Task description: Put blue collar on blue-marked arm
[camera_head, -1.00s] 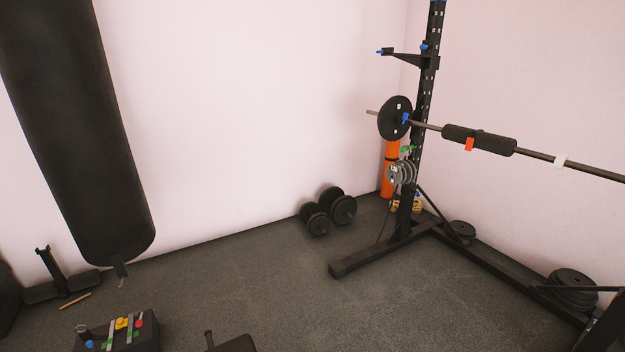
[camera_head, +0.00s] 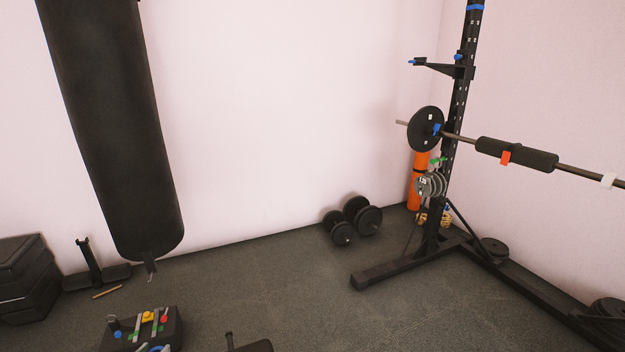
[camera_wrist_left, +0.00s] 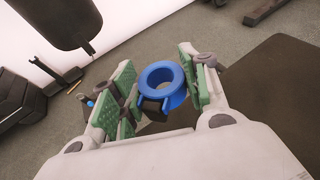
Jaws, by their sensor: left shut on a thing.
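The blue collar (camera_wrist_left: 181,92) is a thick ring with a dark block on its near side. In the left wrist view it sits between the green-padded fingers of my left gripper (camera_wrist_left: 160,92), which is shut on it. A blue arc (camera_head: 158,349) at the bottom edge of the head view may be the same collar; most of it is cut off. The blue-marked arm (camera_head: 438,68) is a black arm reaching left from the rack upright, with a blue tip and a blue knob. It is high and well apart from the collar. My right gripper is in neither view.
A black box (camera_head: 172,326) holds coloured pieces at the lower left. A punching bag (camera_head: 112,125) hangs above it. The rack upright (camera_head: 458,120) carries a barbell (camera_head: 585,172) below the arm. Dumbbells (camera_head: 362,214) lie by the wall. The middle floor is clear.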

